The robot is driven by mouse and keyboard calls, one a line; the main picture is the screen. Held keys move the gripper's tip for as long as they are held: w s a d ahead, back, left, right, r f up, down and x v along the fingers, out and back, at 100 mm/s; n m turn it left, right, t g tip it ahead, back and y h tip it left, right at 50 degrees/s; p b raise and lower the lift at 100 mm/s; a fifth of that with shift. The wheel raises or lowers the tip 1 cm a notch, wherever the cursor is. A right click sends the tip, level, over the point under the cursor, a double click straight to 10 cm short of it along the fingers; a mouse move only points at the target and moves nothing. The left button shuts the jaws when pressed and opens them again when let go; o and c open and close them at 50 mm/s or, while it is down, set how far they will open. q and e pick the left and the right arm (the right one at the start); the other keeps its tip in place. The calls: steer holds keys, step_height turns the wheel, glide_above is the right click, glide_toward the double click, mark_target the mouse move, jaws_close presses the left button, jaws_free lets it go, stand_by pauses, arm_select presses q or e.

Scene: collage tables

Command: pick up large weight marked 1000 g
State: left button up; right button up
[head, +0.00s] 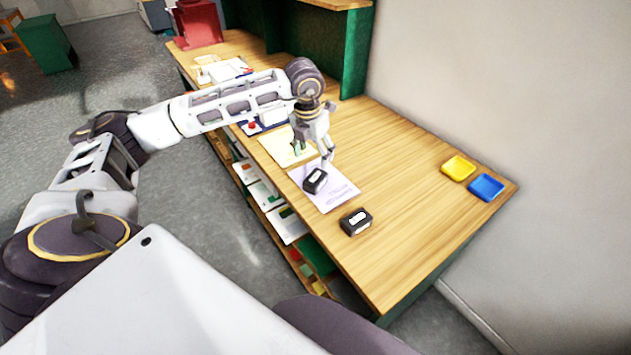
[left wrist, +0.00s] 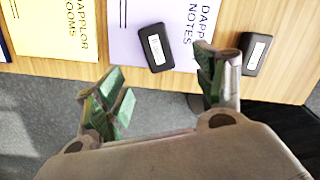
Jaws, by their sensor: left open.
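Two dark weights with white labels are in view; the label text is too small to read, so I cannot tell which is marked 1000 g. One weight (head: 315,180) lies on a lilac sheet (head: 334,197) on the wooden table; it also shows in the left wrist view (left wrist: 155,47). The other weight (head: 356,221) lies on bare wood nearer the table's front end, and at the right in the left wrist view (left wrist: 256,53). My left gripper (head: 312,155) is open and empty, above the table just beyond the first weight. Its fingers show in the left wrist view (left wrist: 160,100). My right gripper is not in view.
A yellow sheet (head: 287,148) lies beside the lilac one. A yellow tray (head: 458,168) and a blue tray (head: 486,187) stand at the right edge. Shelves with papers (head: 265,194) are under the table. A green shelf unit (head: 357,50) stands behind. The table's middle right is clear.

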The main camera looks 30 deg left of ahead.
arm_select(q)
glide_above(316, 176)
steer(key=s, duration=0.1)
steer(key=shift+s+d+f+p, duration=0.1)
steer(key=shift+f+p, duration=0.1)
steer(key=shift+f, duration=1.45)
steer(key=shift+d+f+p, duration=0.1)
steer(key=shift+f+p, duration=0.1)
steer(key=shift+f, duration=1.45)
steer(key=shift+w+a+f+p, duration=0.15)
steer(key=shift+f+p, duration=0.25)
steer(key=shift+f, duration=0.75)
steer(key=shift+w+a+f+p, duration=0.1)
steer(key=shift+w+f+p, duration=0.2)
steer(key=shift+f, duration=1.15)
steer(key=shift+f+b, duration=0.25)
steer(key=shift+b, duration=0.1)
jaws_close()
steer(key=shift+r, duration=0.1)
